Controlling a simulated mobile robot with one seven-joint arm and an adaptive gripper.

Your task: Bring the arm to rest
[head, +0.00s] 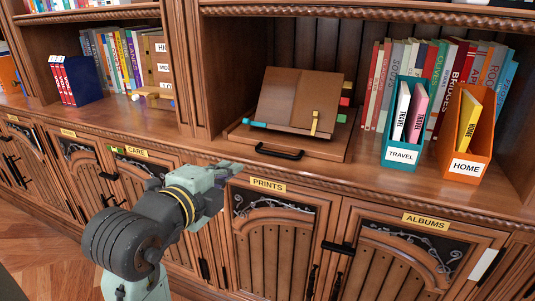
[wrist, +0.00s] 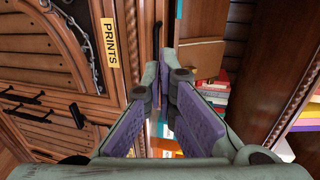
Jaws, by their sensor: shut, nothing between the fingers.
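My arm (head: 140,240) rises in front of the lower cabinets in the head view, bent so that its end points right and away toward the shelf ledge. My gripper (head: 230,168) is in front of the ledge's edge, just above and left of the yellow PRINTS label (head: 268,185). In the wrist view my gripper (wrist: 163,82) shows its purple-padded fingers drawn together with nothing held. The PRINTS label (wrist: 110,42) is left of the fingers there. I cannot tell the exact gap between gripper and ledge.
A brown book stand (head: 295,100) sits on a wooden board with a black handle (head: 280,152). A teal TRAVEL holder (head: 402,155) and an orange HOME holder (head: 467,168) stand to its right. The PRINTS door (head: 275,240) and ALBUMS door (head: 400,260) are below. Wooden floor shows lower left.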

